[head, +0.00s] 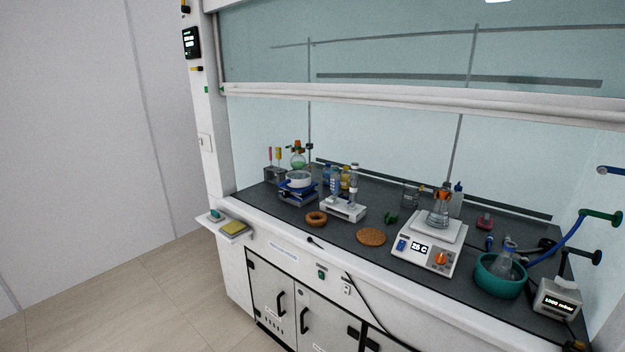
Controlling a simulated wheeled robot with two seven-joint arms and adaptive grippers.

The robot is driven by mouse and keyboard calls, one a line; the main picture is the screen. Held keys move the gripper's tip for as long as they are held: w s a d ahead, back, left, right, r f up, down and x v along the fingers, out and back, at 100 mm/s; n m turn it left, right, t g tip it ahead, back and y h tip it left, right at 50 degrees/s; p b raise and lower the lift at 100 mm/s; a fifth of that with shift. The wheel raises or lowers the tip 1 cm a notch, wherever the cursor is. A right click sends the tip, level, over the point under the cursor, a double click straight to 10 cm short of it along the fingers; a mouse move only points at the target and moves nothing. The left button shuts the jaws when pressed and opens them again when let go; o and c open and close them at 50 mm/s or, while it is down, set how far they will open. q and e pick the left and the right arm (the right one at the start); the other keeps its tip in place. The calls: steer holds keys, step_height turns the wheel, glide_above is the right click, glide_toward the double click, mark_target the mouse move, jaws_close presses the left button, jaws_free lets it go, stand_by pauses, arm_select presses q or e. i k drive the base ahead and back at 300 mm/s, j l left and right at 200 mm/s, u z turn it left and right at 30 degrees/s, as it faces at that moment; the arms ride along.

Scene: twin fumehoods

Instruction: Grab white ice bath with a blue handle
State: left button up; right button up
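A white round bath (298,179) sits at the left end of the fumehood worktop, on top of a blue lab jack (297,197). Blue shows at the bath's lower front, but it is too small to tell the handle's shape from the jack. Neither of my grippers is in the head view.
The hood sash (400,100) is raised above the dark worktop (345,235). A small shelf (228,228) juts out at front left. The floor at left is clear.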

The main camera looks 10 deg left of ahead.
mark_target(294, 178)
steer(key=i+j+z, duration=0.2)
steer(key=i, duration=0.3)
steer(key=i+j+z, duration=0.2)
steer(key=i, duration=0.3)
